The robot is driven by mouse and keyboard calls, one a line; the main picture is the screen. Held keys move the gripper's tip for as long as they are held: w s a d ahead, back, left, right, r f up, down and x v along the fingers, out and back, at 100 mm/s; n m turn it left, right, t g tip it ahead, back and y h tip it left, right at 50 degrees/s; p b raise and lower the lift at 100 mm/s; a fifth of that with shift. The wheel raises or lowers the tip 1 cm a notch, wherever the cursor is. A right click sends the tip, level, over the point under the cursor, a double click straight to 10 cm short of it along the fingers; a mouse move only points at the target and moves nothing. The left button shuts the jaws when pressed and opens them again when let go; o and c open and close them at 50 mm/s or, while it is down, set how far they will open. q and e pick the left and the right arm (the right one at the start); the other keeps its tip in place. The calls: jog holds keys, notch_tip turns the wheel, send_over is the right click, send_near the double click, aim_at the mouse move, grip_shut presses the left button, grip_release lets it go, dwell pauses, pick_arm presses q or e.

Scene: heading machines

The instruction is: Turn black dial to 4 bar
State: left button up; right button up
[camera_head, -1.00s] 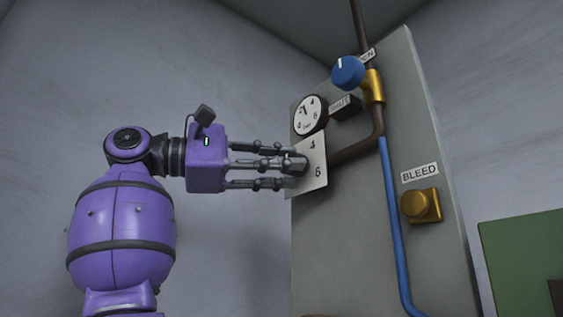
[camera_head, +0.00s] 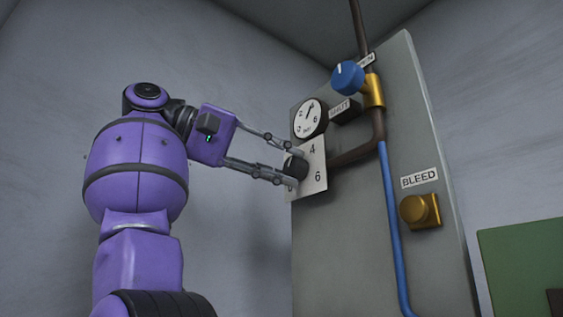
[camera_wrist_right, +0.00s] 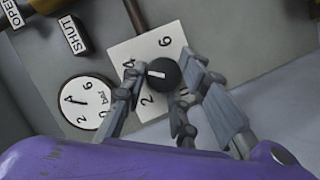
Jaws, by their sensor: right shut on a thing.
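The black dial (camera_head: 295,166) sits on a white plate (camera_head: 318,182) numbered around it, on the grey panel. My right gripper (camera_head: 292,166) is shut on the dial, with fingers on opposite sides of it. In the right wrist view the dial (camera_wrist_right: 166,73) shows a white pointer line aimed close to the 4, slightly toward the 2. The round white gauge (camera_head: 310,118) stands above the plate; its needle points up and slightly right. In the right wrist view the gauge needle (camera_wrist_right: 74,99) lies near a digit that looks like 4. My left gripper is not in view.
A blue knob (camera_head: 347,77) on a brass valve and a black block labelled SHUT (camera_head: 344,110) are above right. A brown pipe (camera_head: 357,153) passes right of the plate. A brass BLEED knob (camera_head: 421,210) is lower right. Left of the panel is free.

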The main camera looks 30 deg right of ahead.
jog(key=shift+s+r+m+t, duration=0.3)
jog(key=shift+s+r+m, duration=0.1)
jog(key=shift+r+m, duration=0.1)
dwell(0.3)
jog(key=o, duration=1)
jog(key=shift+f, duration=0.2)
jog(key=shift+w+f, duration=0.15)
